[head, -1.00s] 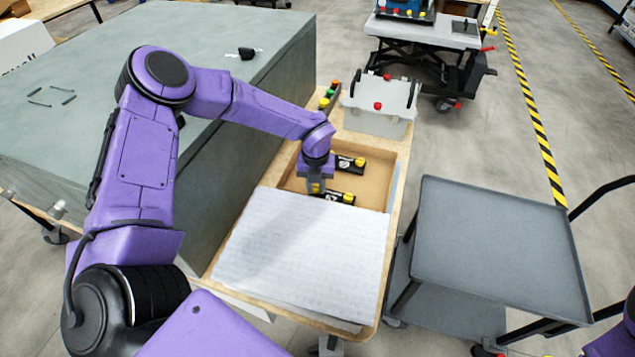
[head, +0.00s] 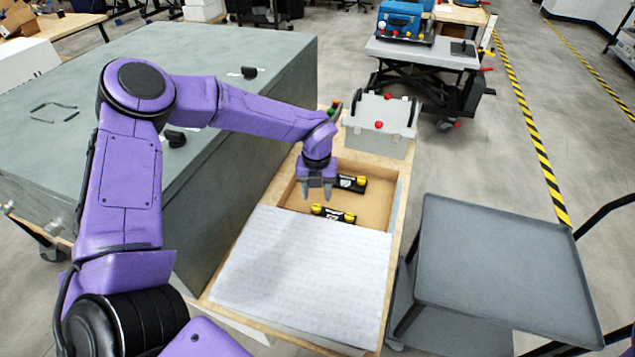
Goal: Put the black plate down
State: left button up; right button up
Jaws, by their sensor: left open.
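The nearer black plate (head: 336,214) rests on the box floor, close to the white sheet's edge. The farther black plate (head: 349,183) lies behind it, its left end hidden by my gripper. My left gripper (head: 316,196) is open and empty above the box (head: 376,206), fingers pointing down, apart from the nearer plate. My right gripper is out of view.
White sheets (head: 300,275) cover the near part of the wooden bench. A grey-white case (head: 380,125) with a red knob stands behind the box. A large grey-green block (head: 225,165) borders the left. An empty grey cart (head: 500,265) stands at right.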

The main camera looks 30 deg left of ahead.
pick_arm(q)
notch_tip(320, 180, up, 7)
jog(key=b, duration=0.1)
